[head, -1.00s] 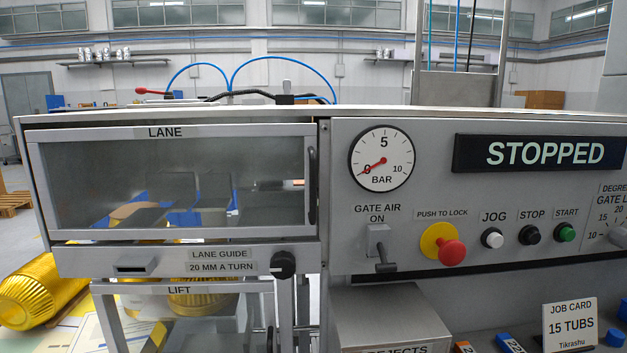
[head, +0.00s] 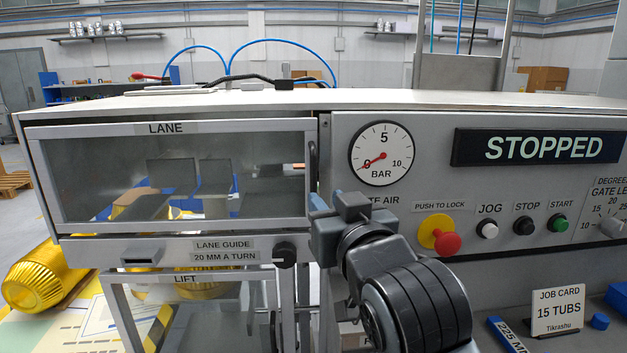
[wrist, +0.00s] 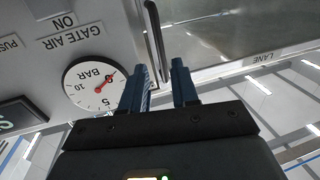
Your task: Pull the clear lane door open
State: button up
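The clear lane door (head: 250,180) is shut, a framed see-through panel under the LANE label. Its dark upright handle (head: 313,162) is on the door's right edge; the gripper hides its lower end. My gripper (head: 328,200) is at the handle's lower part. In the wrist view my gripper (wrist: 160,66) has its two blue fingers apart, with the dark handle (wrist: 155,40) running in between them. I cannot tell whether either finger touches it. The lane door's frame (wrist: 225,68) is just right of the fingers there.
The pressure gauge (head: 382,156) and the STOPPED panel (head: 543,149) are right of the handle. My arm covers the gate air switch. The lane guide knob (head: 284,255) and the lift door (head: 185,280) are below. A red push button (head: 447,243) is to the right.

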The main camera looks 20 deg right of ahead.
aim_at(314, 184)
jog(key=w, duration=0.2)
jog(key=w+p, duration=0.1)
jog(key=w, duration=0.5)
jog(key=shift+d+r, duration=0.25)
jog(key=shift+d, duration=0.15)
grip_shut()
